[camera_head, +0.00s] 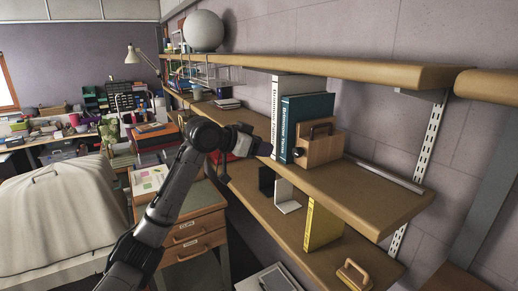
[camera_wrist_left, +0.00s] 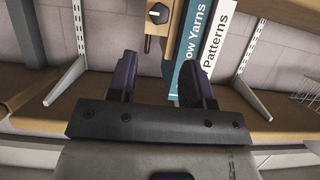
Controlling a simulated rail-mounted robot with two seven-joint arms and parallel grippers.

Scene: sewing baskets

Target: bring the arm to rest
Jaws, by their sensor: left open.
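My left arm (camera_head: 175,195) reaches up from the bottom of the head view. Its left gripper (camera_head: 262,148) is at the front of the middle shelf, just left of the upright books. In the left wrist view the gripper's two fingers (camera_wrist_left: 160,72) stand apart with nothing held between them. The teal book (camera_head: 306,125) and white book (camera_head: 283,100) stand beyond the fingers; the wrist view shows the teal spine (camera_wrist_left: 190,55) and white spine (camera_wrist_left: 216,45) close to the right finger. Whether a finger touches them I cannot tell. My right gripper is in neither view.
A wooden box (camera_head: 320,148) with a dark handle stands beside the teal book. A yellow book (camera_head: 322,225) and a wooden-handled item (camera_head: 354,274) are on the lower shelf (camera_head: 290,222). A drawer cabinet (camera_head: 195,240) stands below my arm. The middle shelf's right end (camera_head: 385,195) is mostly clear.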

